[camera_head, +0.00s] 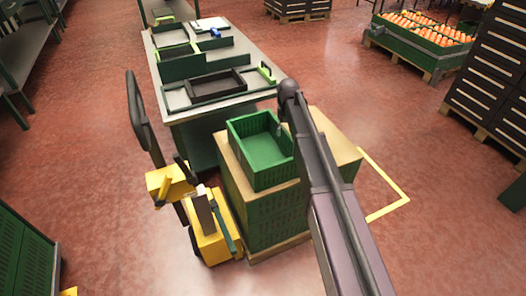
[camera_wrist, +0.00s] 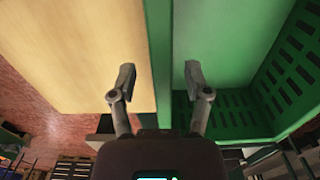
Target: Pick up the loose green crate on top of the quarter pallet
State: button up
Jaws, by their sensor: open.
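The loose green crate (camera_head: 274,178) is empty and sits upright on the beige top board (camera_head: 343,150) of the stack on the quarter pallet (camera_head: 279,248). In the wrist view its green wall (camera_wrist: 158,40) runs between my two fingers. My gripper (camera_wrist: 158,84) is open, with the left finger over the beige board and the right finger over the crate's inside. The fingers look apart from the wall; how deep they reach is hard to tell. In the head view my arm hides the crate's right side and most of the gripper.
More green crates (camera_head: 268,222) are stacked beneath the board. A yellow pallet truck (camera_head: 212,238) stands at the left of the stack. A work table (camera_head: 251,66) with trays is behind. Orange-filled crates (camera_head: 425,36) and dark stacked crates (camera_head: 490,75) stand right. Red floor is open between.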

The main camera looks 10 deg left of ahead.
aim_at(284, 139)
jog(key=shift+s+f+b, duration=0.1)
jog(key=shift+f+b, duration=1.85)
jog(key=shift+f, duration=0.25)
grip_shut()
